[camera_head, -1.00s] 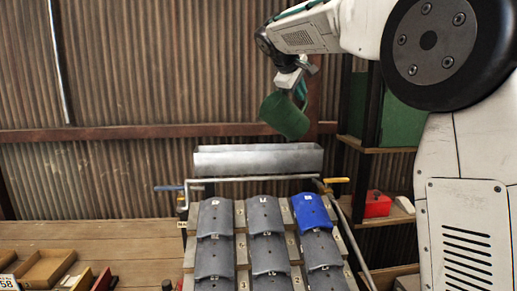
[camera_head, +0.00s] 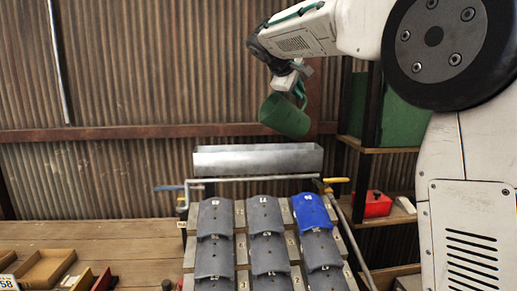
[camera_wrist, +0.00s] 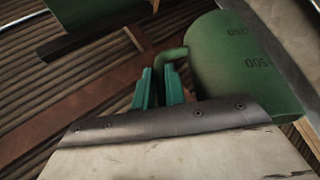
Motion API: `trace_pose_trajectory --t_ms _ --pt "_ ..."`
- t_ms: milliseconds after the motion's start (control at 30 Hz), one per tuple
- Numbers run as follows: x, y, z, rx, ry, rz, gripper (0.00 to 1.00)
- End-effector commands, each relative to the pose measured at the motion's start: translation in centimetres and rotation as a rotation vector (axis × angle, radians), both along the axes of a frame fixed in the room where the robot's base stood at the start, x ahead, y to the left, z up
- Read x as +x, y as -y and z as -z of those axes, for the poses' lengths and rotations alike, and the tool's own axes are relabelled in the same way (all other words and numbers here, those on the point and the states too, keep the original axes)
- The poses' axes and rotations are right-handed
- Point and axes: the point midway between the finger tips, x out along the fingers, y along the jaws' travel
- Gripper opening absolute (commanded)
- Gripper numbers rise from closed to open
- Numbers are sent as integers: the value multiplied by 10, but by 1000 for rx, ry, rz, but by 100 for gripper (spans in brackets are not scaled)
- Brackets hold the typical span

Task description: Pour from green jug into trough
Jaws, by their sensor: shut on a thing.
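The green jug (camera_head: 285,117) hangs in the air above the right part of the grey metal trough (camera_head: 258,162). It is tilted with its mouth toward the left. My gripper (camera_head: 297,82) is shut on the jug's handle, above and to the right of its body. In the wrist view the jug (camera_wrist: 238,65) is at the right with volume marks on its side, and the green fingers of my gripper (camera_wrist: 158,88) are closed at the handle. No stream from the jug shows. The inside of the jug and of the trough is hidden.
Below the trough is a sloped rack of grey tiles (camera_head: 265,216) and a blue tile (camera_head: 311,212). Pipes with a blue lever (camera_head: 168,188) and a yellow lever (camera_head: 338,180) flank it. Shelves at right hold a red box (camera_head: 376,204). Wooden trays (camera_head: 45,268) lie lower left.

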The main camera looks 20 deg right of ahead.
Motion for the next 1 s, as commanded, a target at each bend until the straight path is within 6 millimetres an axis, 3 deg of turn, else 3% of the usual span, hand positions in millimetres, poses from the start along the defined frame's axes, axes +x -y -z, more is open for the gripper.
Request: trace_pose_trajectory --t_ms 1000 --pt "-2 -14 2 -156 23 0 0"
